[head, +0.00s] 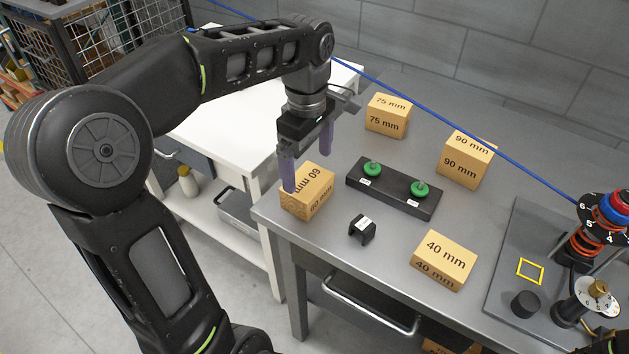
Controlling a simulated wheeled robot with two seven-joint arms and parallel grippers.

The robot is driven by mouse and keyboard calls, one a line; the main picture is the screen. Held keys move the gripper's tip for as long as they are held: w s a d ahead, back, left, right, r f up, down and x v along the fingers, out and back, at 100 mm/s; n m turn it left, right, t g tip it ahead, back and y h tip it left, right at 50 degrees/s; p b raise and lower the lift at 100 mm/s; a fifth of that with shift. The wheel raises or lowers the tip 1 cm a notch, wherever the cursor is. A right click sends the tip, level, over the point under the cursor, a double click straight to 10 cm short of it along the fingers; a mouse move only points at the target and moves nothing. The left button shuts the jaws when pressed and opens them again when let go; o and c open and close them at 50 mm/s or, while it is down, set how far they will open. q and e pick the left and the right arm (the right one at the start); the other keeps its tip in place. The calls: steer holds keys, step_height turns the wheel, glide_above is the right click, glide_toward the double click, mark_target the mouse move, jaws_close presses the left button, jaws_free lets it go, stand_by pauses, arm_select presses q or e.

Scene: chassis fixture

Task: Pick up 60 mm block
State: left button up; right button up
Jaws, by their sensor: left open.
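The 60 mm block (309,196) is a tan wooden block with "60 mm" printed on it. It sits at the left corner of the grey metal table. My left gripper (307,172) points down at this block with its two purple fingers spread apart. One finger is in front of the block's left part and hides some of its top. The other finger is farther back, near the block's far side. I cannot tell whether either finger touches the block. My right gripper does not show.
On the table (319,235) stand a 75 mm block (387,117), a 90 mm block (466,160) and a 40 mm block (444,261). A black bar with green knobs (394,190) and a small black clip (362,230) lie near the 60 mm block. A fixture plate (505,270) fills the right.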

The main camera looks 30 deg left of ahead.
mark_target(307, 180)
arm_select(q)
steer(key=shift+s, duration=0.15)
steer(key=shift+f, duration=1.35)
steer(key=shift+f+p, duration=0.35)
steer(key=shift+f, duration=2.25)
steer(key=c, duration=1.3)
steer(key=shift+r, duration=0.15)
step_height(307, 180, up, 10)
steer(key=shift+f, duration=0.1)
